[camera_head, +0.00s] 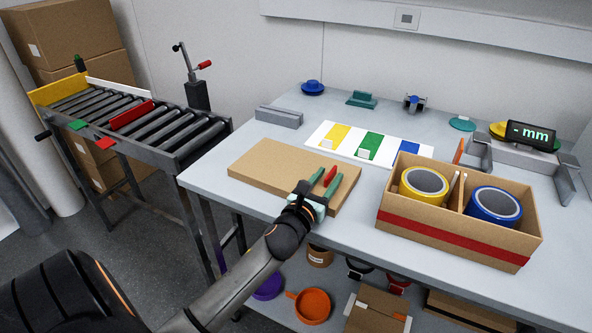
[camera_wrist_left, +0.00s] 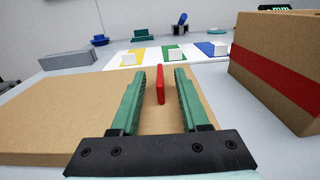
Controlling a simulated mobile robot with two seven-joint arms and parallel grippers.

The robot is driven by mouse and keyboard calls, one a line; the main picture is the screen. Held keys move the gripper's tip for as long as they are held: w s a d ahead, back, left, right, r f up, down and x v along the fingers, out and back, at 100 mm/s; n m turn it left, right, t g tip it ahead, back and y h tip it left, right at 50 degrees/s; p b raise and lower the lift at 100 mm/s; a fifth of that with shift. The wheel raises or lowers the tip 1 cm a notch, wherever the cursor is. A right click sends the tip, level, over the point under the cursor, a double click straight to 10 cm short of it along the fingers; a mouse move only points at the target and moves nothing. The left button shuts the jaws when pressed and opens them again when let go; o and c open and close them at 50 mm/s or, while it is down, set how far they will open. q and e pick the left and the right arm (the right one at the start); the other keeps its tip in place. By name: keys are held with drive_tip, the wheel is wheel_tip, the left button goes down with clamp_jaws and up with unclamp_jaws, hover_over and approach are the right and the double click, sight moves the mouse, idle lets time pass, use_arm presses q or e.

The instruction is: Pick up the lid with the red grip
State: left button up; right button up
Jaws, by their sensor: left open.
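The lid (camera_head: 270,165) is a flat brown cardboard slab lying on the grey table near its front left edge. Its red grip (camera_head: 330,176) is a thin upright bar standing on the right part of the slab. The lid (camera_wrist_left: 60,115) and red grip (camera_wrist_left: 160,85) also show in the left wrist view. My left gripper (camera_head: 325,181) is open, with its green fingers on either side of the red grip. In the wrist view a gap shows between the grip and each finger (camera_wrist_left: 160,95). My right gripper is not in view.
A cardboard box (camera_head: 450,243) with yellow and blue rolls of tape stands close on the right. Behind lie a white sheet (camera_head: 315,140) with coloured fields and a grey bar (camera_head: 279,117). A roller conveyor (camera_head: 130,115) is at the left.

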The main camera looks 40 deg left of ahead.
use_arm(q)
drive_tip(key=shift+w, duration=0.25)
drive_tip(key=shift+c, duration=0.3)
clamp_jaws()
